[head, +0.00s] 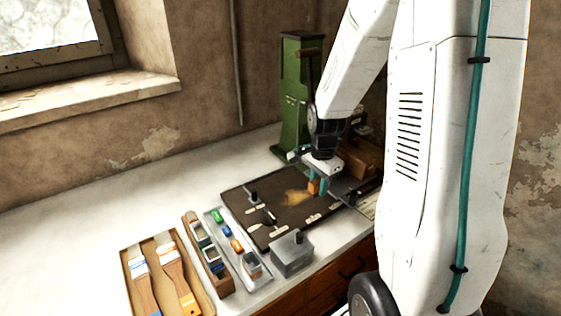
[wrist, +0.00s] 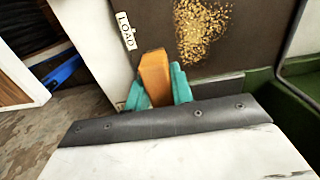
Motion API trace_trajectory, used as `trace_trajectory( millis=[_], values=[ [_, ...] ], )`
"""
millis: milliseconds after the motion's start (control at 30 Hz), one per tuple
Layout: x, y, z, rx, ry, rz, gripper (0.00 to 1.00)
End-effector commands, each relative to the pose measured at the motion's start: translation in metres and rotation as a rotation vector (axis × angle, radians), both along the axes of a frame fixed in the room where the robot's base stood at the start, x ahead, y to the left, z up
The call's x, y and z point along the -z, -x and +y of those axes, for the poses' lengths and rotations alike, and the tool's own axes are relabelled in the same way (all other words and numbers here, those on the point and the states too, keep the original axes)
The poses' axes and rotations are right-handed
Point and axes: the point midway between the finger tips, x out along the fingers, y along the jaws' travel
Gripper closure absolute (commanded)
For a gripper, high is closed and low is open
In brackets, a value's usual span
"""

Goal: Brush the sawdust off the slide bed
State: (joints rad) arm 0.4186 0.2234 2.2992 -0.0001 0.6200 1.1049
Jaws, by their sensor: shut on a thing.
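The slide bed, a dark flat board (head: 290,226), lies on the bench with white labels; it also shows in the wrist view (wrist: 255,25). A patch of golden sawdust (head: 297,197) lies on it, seen as loose grains in the wrist view (wrist: 203,32). My gripper (head: 318,187) is low over the bed, just right of the sawdust. Its teal fingers (wrist: 160,88) are shut on an orange wooden piece (wrist: 155,72). No bristles show on this piece, so I cannot tell whether it is a brush. Two brushes (head: 175,275) with wooden handles lie in a shallow tray at the left.
A green press column (head: 296,105) stands behind the bed. A grey block with a knob (head: 292,258) sits at the bed's front edge. A tray of small coloured parts (head: 235,245) lies left of it. The pale bench top (head: 90,222) is clear at the back left.

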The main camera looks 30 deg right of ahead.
Motion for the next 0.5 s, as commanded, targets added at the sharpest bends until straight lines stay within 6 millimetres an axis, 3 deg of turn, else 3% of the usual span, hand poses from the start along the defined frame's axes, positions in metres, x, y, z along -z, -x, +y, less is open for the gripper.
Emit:
trace_trajectory(
  millis=[500],
  values=[
    [-0.042,0.0,-0.001,0.001,0.001,-0.003,1.0]
  ],
)
